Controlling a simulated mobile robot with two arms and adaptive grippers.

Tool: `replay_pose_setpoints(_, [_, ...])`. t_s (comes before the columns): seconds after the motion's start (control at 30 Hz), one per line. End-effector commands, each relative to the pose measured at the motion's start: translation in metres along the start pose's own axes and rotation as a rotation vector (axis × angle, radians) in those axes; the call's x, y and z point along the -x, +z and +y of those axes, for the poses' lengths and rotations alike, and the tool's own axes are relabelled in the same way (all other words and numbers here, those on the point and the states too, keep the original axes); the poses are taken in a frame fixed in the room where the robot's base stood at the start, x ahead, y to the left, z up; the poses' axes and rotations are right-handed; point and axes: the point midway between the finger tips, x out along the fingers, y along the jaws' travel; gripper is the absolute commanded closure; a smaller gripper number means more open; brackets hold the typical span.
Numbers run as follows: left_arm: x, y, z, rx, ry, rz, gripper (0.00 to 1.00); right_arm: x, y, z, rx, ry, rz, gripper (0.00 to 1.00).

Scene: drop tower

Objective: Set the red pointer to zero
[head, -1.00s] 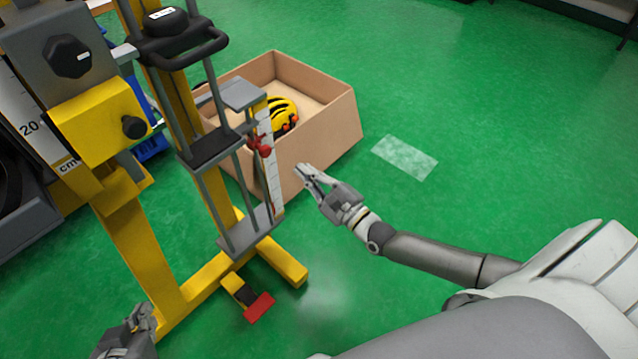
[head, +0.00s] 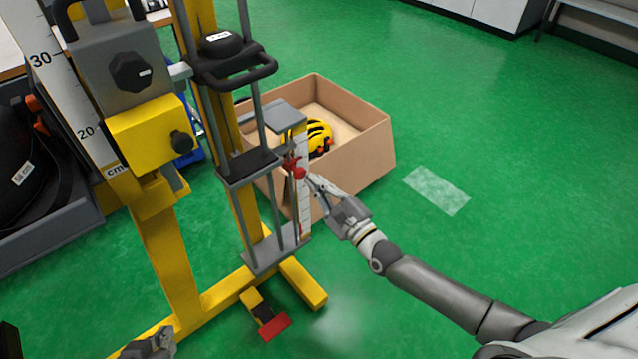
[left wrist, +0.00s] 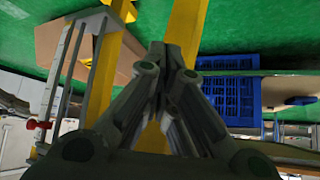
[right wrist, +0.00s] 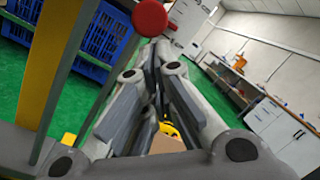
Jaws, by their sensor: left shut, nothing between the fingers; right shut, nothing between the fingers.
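The red pointer (head: 298,169) is on the white scale strip (head: 304,200) of the yellow and grey drop tower (head: 165,250), in the upper half of the strip. The strip's figures are too small to read. The pointer's round red knob also shows at the top of the right wrist view (right wrist: 150,18) and at the left of the left wrist view (left wrist: 38,124). My right gripper (head: 311,180) is shut and empty, its tips just right of and slightly below the pointer; contact cannot be told. My left gripper (head: 152,342) is shut and empty, low by the tower's base.
A cardboard box (head: 350,160) with a yellow helmet (head: 318,136) stands behind the strip. Grey rods and a black carriage (head: 248,166) are left of the pointer. A red pedal (head: 275,327) is at the foot.

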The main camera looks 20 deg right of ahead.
Motion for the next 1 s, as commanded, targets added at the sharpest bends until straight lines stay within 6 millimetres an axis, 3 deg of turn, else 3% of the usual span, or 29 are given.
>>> replay_pose_setpoints(0.13, [0.004,0.004,-0.001,0.001,-0.002,-0.03,1.0,-0.001,0.004,-0.005,0.0,-0.001,0.0,1.0])
replay_pose_setpoints(0.6, [0.048,0.067,-0.01,0.012,-0.02,-0.385,1.0,-0.008,0.031,-0.033,0.0,-0.002,-0.002,1.0])
replay_pose_setpoints(1.0, [0.049,0.071,-0.01,0.012,-0.021,-0.404,1.0,-0.008,0.031,-0.033,0.0,-0.002,-0.003,1.0])
